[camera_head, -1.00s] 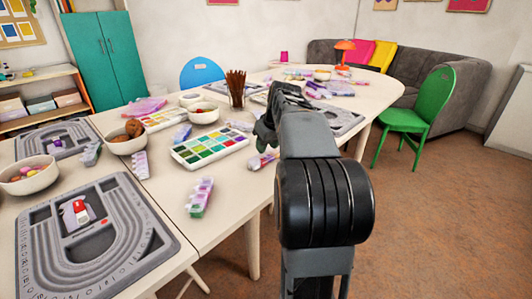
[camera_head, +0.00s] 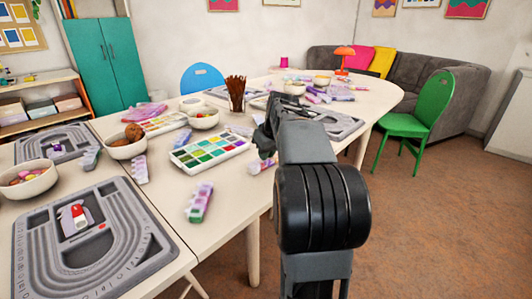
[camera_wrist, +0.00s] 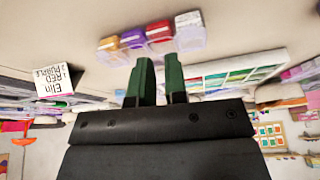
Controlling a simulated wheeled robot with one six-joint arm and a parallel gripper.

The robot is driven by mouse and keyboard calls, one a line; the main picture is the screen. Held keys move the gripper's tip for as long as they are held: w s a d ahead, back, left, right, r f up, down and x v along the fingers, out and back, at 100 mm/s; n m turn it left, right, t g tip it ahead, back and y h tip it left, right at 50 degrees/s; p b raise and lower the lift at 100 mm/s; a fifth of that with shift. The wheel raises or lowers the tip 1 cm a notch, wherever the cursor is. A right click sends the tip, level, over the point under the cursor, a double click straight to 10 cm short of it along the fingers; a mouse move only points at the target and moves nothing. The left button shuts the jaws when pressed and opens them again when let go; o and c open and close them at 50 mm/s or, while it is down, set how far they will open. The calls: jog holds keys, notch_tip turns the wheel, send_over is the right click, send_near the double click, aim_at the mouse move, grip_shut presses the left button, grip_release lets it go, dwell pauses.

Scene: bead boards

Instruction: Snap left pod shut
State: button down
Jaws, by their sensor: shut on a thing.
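The exact contact is hard to see. In the head view my gripper (camera_head: 264,141) is above the right edge of the table, with a pod strip (camera_head: 262,165) just below it. Whether any lid is open is too small to tell.
A paint tray (camera_head: 210,152) lies left of my gripper, with a cup of brown sticks (camera_head: 236,92) behind. Another pod strip (camera_head: 199,203) and a grey bead board (camera_head: 150,268) are nearer. A name card (camera_wrist: 53,80) shows in the wrist view. A green chair (camera_head: 420,118) stands right.

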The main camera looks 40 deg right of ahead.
aim_at(265, 164)
jog(key=shift+f, duration=0.1)
jog(key=shift+s+f+t+b, duration=0.2)
jog(key=shift+f+t+b, duration=0.25)
jog(key=shift+b, duration=0.7)
jog(key=t+b, duration=0.1)
jog(key=b, duration=0.1)
jog(key=f+t+b, duration=0.1)
jog(key=b, duration=0.1)
jog(key=shift+s+d, duration=0.1)
jog(key=shift+s, duration=0.25)
jog(key=t+b, duration=0.1)
jog(key=b, duration=0.1)
jog(key=shift+s+f+y+b, duration=0.2)
jog(key=shift+y+b, duration=0.1)
jog(key=shift+b, duration=0.1)
jog(key=shift+s+t+b, duration=0.15)
jog(key=shift+t+b, duration=0.4)
jog(key=shift+t, duration=0.4)
jog(key=shift+f, duration=0.1)
jog(key=c, duration=1.1)
grip_release()
